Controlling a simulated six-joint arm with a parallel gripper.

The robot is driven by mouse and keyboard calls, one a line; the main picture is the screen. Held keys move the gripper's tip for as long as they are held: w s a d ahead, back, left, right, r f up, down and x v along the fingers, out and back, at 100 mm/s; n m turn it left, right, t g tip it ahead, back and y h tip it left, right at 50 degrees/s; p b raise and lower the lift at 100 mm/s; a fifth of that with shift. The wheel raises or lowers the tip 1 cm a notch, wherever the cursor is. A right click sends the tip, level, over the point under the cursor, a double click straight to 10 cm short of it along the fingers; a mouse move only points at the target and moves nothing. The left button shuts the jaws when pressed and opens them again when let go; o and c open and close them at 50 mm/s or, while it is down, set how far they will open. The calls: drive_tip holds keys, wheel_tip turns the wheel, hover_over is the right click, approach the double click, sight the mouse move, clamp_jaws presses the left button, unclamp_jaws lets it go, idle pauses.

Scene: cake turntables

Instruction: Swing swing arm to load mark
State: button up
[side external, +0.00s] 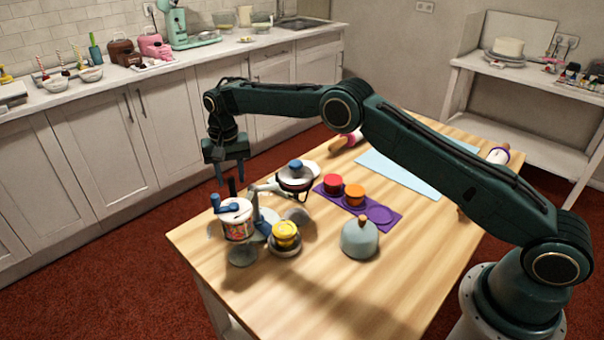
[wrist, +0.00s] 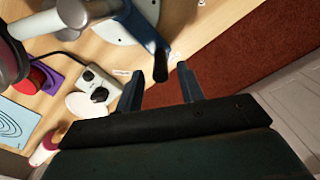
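A grey stand (side external: 243,253) with several arms stands at the left end of the wooden table. It carries a white pot with a blue lid knob (side external: 236,219), a yellow jar (side external: 286,234) and a lidded pan (side external: 297,178). A black-tipped upright handle (side external: 232,188) rises beside the pot. In the wrist view a blue arm ends in this dark tip (wrist: 160,70); I cannot tell for certain that it is the swing arm. My gripper (side external: 231,184) is open and empty above the handle. In the wrist view its fingers (wrist: 160,88) lie either side of the tip, apparently not touching. Small pale labels (wrist: 121,72) are unreadable.
A purple mat (side external: 382,214) holds a red jar (side external: 333,184) and an orange jar (side external: 354,195). A grey domed object with a wooden knob (side external: 360,240) stands in front. A light blue sheet (side external: 398,175) lies behind. The table's front is clear.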

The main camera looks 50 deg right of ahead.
drive_tip(key=shift+r, duration=3.4)
drive_tip(key=shift+s+d+r, duration=0.1)
drive_tip(key=shift+d+r, duration=0.05)
drive_tip(key=shift+r, duration=0.4)
drive_tip(key=s+d+r+n+t, duration=0.1)
drive_tip(key=s+d+r, duration=0.2)
drive_tip(key=s+r, duration=0.65)
drive_tip(key=s+d+r+n+t, duration=0.2)
drive_tip(key=s+d+r, duration=0.2)
drive_tip(key=s+r, duration=0.6)
drive_tip(key=s+d+f+n+t, duration=0.1)
drive_tip(key=s+d+f, duration=0.1)
drive_tip(key=s, duration=1.1)
drive_tip(key=s+d+f+n+t, duration=0.1)
drive_tip(key=s+f, duration=0.1)
drive_tip(key=s, duration=1.2)
drive_tip(key=shift+d+f+n+t, duration=0.3)
drive_tip(key=shift+d+f+n, duration=0.05)
drive_tip(key=shift+n, duration=0.05)
